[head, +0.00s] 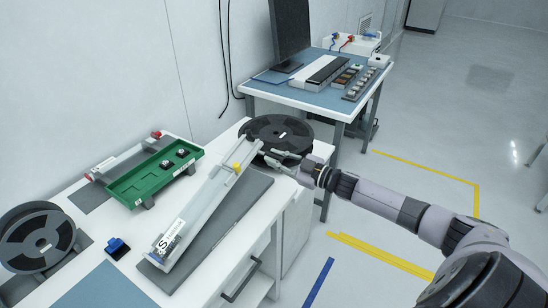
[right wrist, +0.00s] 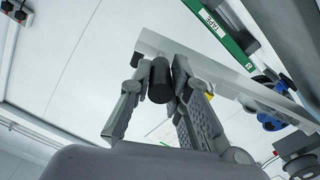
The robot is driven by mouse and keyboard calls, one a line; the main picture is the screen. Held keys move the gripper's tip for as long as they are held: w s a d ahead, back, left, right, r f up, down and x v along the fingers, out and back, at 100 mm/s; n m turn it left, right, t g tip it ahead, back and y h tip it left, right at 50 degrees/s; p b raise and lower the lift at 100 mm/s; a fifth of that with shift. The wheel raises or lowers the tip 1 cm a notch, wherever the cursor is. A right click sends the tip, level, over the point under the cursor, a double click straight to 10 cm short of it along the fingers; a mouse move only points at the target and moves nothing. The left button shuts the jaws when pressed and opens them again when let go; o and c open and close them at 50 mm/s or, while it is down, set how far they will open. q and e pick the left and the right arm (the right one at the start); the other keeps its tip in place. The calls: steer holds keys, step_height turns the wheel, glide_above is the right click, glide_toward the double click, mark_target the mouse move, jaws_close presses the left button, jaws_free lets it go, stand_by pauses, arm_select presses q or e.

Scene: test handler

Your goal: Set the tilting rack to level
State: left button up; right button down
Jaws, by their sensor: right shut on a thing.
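The tilting rack is a long, pale rail (head: 208,203) over a dark grey base plate (head: 235,215) on the white bench. Its near end, with a white label, sits low on the plate. Its far end stands well above the plate, so it slopes up away from me. A yellow knob (head: 236,166) shows near the far end. My right gripper (head: 271,158) is at the raised far end. In the right wrist view, its fingers (right wrist: 158,78) are shut on a black cylindrical handle (right wrist: 160,82) beside the pale rail (right wrist: 190,62). My left gripper is not in view.
A green tray (head: 125,187) with small dark parts stands left of the rack. A black reel (head: 276,132) lies behind the gripper, and another reel (head: 38,240) stands at the left. A blue-black part (head: 117,247) lies near the rack. Open floor is at the right.

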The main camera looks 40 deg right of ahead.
mark_target(279, 194)
steer(key=f+m+b, duration=0.1)
steer(key=f+b, duration=0.1)
steer(key=f, duration=0.1)
steer(key=d+f+m+b, duration=0.1)
steer(key=f+b, duration=0.1)
steer(key=f, duration=0.2)
steer(key=f+b, duration=0.2)
steer(key=f, duration=0.1)
steer(key=shift+w+d+f+m, duration=0.25)
steer(key=shift+f+m, duration=0.1)
steer(key=shift+m, duration=0.05)
steer(key=shift+f+b, duration=0.7)
steer(key=shift+f, duration=0.05)
steer(key=shift+f+m, duration=0.15)
steer(key=shift+m, duration=0.15)
steer(key=shift+s+a+f, duration=0.1)
steer(key=shift+f, duration=0.05)
steer(key=c, duration=1.7)
jaws_free()
steer(key=shift+f, duration=0.1)
steer(key=shift+o, duration=1.1)
steer(key=shift+r, duration=0.3)
steer(key=v, duration=1.2)
